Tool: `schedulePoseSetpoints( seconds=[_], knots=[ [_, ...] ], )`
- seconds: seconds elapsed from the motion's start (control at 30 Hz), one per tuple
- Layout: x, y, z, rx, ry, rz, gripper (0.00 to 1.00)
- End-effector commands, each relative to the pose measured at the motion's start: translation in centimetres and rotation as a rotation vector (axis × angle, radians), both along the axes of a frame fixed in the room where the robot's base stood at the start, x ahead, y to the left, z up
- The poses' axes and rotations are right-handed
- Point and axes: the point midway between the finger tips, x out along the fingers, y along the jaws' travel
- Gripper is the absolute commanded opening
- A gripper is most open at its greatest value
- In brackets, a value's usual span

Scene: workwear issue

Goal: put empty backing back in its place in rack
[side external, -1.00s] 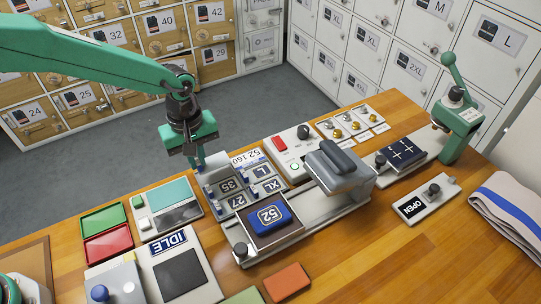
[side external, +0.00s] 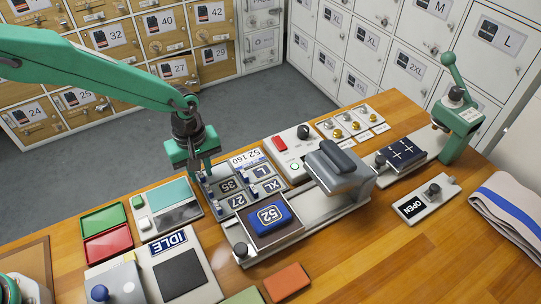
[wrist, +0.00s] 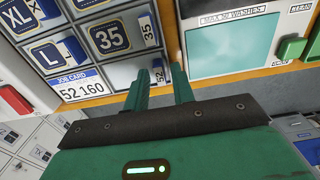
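A grey rack (side external: 225,187) with plates reading 35, 27, L and XL stands left of the press in the side view. In the wrist view, the 35 plate (wrist: 112,37) and L plate (wrist: 46,55) are in their places, and a grey place (wrist: 118,76) beside the 35 plate shows no number. My gripper (wrist: 160,72) points down at this end of the rack, fingers apart. A small blue and white tab (wrist: 158,73) shows between the fingertips; I cannot tell whether they touch it. The blue 52 patch (side external: 269,216) lies on the press bed.
The press (side external: 340,165) stands right of the rack. The job card (wrist: 80,86) reading 52 160 lies along the rack's edge. A teal-screened device (side external: 166,206) is close on the left. Red and green trays (side external: 107,241) lie farther left.

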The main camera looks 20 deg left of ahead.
Motion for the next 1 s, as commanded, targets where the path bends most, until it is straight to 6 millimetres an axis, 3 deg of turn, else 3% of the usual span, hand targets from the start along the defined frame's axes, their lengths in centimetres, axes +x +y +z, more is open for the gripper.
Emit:
schedulePoseSetpoints(
  seconds=[0.37, 0.57, 1.0],
  knots=[
    [0.0, 0.0, 0.2, -0.001, -0.001, 0.0, 0.31],
    [0.0, 0.0, 1.2, -0.001, -0.002, 0.0, 0.31],
    [0.1, 0.0, 7.5, -0.003, -0.004, 0.0, 0.31]
  ],
)
